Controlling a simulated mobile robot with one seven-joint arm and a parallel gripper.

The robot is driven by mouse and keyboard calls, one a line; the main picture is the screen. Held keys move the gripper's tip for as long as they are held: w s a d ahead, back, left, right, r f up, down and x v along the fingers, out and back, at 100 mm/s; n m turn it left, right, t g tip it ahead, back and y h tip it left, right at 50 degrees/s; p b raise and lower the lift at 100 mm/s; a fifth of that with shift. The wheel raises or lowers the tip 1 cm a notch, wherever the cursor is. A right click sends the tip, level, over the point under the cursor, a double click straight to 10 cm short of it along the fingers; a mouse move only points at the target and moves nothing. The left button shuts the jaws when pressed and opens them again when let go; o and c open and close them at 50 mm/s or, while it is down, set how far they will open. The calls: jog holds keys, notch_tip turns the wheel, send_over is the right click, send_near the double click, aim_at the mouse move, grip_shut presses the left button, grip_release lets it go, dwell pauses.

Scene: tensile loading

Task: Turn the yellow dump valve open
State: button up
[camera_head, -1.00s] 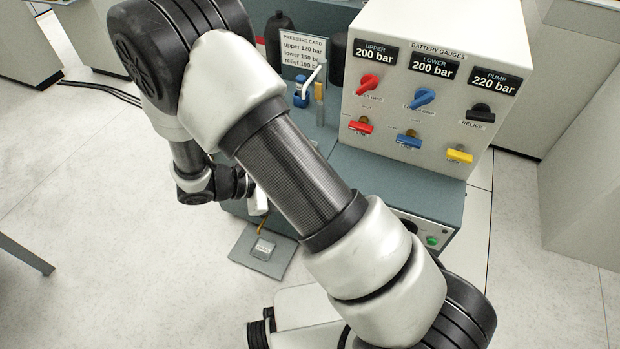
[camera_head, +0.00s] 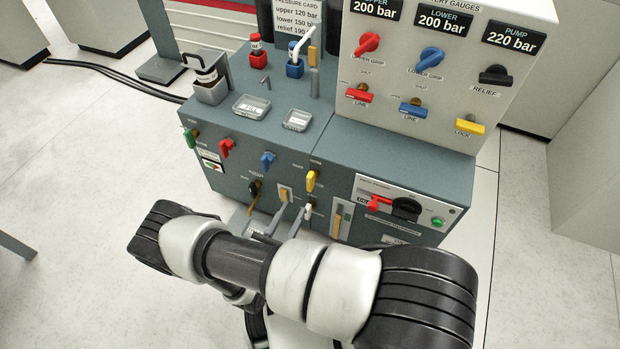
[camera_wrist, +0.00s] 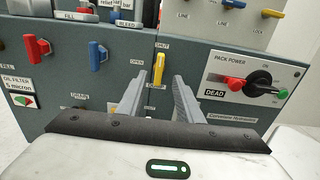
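The yellow dump valve handle (camera_head: 311,180) is on the front panel of the teal cabinet, right of a blue handle. It hangs about upright in the wrist view (camera_wrist: 158,69), with SHUT above it and OPEN to its left. My gripper (camera_wrist: 160,78) is open and empty. Its two grey fingers point at the panel, with the yellow handle between their tips in the picture. The handle appears beyond the tips, and I cannot tell the exact distance. In the head view my arm hides most of the gripper.
Red (camera_wrist: 38,49) and blue (camera_wrist: 97,55) handles sit left on the panel. The pack power switch (camera_wrist: 258,81) is at the right. A separate yellow lock handle (camera_head: 470,127) is on the upper gauge box.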

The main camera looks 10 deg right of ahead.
aim_at(308, 181)
jog(key=x, duration=1.3)
jog(key=shift+w+d, duration=0.25)
jog(key=shift+w, duration=0.05)
jog(key=shift+c, duration=0.2)
grip_shut()
